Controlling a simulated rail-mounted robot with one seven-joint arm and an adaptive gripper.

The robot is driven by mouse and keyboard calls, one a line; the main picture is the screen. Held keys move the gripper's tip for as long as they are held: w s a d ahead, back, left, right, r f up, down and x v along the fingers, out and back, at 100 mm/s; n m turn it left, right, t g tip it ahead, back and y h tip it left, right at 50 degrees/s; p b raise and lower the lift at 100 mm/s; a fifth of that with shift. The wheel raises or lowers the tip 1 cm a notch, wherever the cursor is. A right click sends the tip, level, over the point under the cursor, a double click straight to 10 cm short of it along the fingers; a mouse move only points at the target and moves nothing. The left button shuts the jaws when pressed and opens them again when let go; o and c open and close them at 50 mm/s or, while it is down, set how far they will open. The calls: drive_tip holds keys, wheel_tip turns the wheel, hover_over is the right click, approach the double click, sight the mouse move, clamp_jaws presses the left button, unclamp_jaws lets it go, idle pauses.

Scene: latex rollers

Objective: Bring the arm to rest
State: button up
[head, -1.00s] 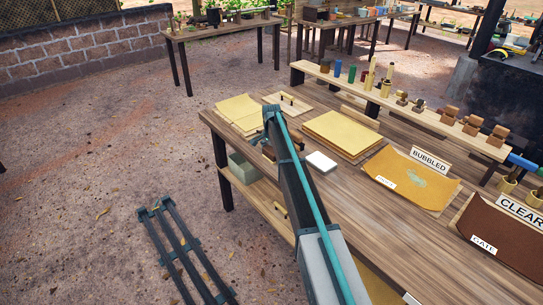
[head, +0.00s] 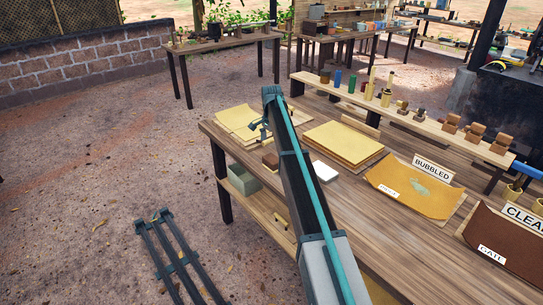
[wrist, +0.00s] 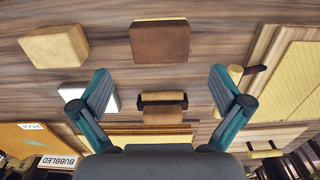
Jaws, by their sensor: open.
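My gripper (head: 262,131) is small in the head view, beside the far end of my arm and above the workbench. In the wrist view my gripper (wrist: 162,92) shows its two teal fingers spread wide with nothing between them. A wooden roller-like piece with a dark frame (wrist: 162,105) appears between and below the fingers, on the bench. A brown block (wrist: 160,42) and a yellow block (wrist: 54,46) lie near it. A white block (wrist: 85,96) is partly behind the left finger; it also shows in the head view (head: 324,171).
The workbench (head: 365,215) holds stacked yellow sheets (head: 343,143), an orange sheet (head: 412,192) by a BUBBLED sign (head: 433,168), and a brown sheet (head: 510,235). A raised shelf (head: 425,121) carries several small items. A dark rack (head: 177,255) stands on the open floor at left.

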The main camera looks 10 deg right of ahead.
drive_tip(key=shift+r, duration=0.55)
